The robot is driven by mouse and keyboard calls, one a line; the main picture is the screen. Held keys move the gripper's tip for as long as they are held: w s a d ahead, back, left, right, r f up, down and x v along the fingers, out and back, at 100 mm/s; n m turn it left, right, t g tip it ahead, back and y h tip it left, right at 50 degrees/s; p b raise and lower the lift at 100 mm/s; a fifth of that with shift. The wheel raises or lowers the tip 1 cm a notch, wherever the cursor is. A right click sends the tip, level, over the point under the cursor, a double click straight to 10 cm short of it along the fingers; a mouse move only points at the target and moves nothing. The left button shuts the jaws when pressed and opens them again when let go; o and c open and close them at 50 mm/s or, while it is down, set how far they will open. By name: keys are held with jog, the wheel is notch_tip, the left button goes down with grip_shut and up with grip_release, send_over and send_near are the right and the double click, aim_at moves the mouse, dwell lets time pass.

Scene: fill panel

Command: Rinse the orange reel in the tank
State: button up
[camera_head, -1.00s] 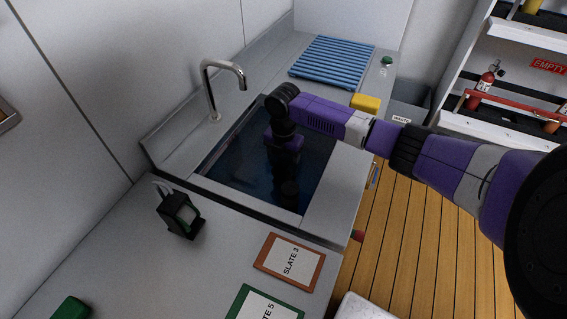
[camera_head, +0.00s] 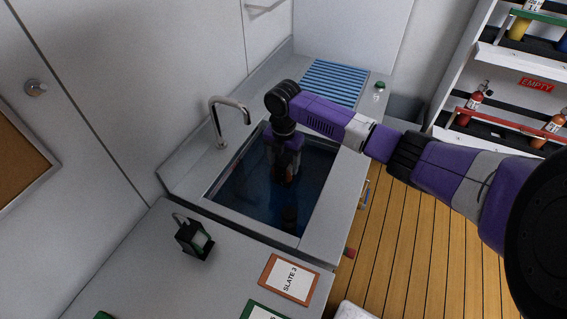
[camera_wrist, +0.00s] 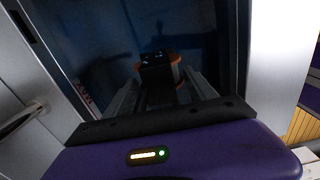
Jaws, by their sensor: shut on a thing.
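The tank (camera_head: 232,197) is a sink-like basin of dark blue water set in the grey counter. My gripper (camera_head: 285,178) points down over it, below the purple wrist. In the wrist view my gripper (camera_wrist: 160,85) is shut on the orange reel (camera_wrist: 158,68), a dark spool with an orange rim held between the two fingers. In the head view the reel is too dark to make out clearly. A dark shape (camera_head: 289,217) lies below the gripper in the water; I cannot tell whether it is a reflection.
A curved tap (camera_head: 230,108) stands at the tank's left edge. A blue slatted rack (camera_head: 335,82) lies beyond the tank. A black lantern-like item (camera_head: 194,240) and an orange-framed slate (camera_head: 289,279) lie on the near counter. Shelves with bottles (camera_head: 473,100) stand at right.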

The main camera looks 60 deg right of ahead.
notch_tip(320, 180, up, 5)
jog(key=p, duration=0.3)
jog(key=shift+r, duration=3.9)
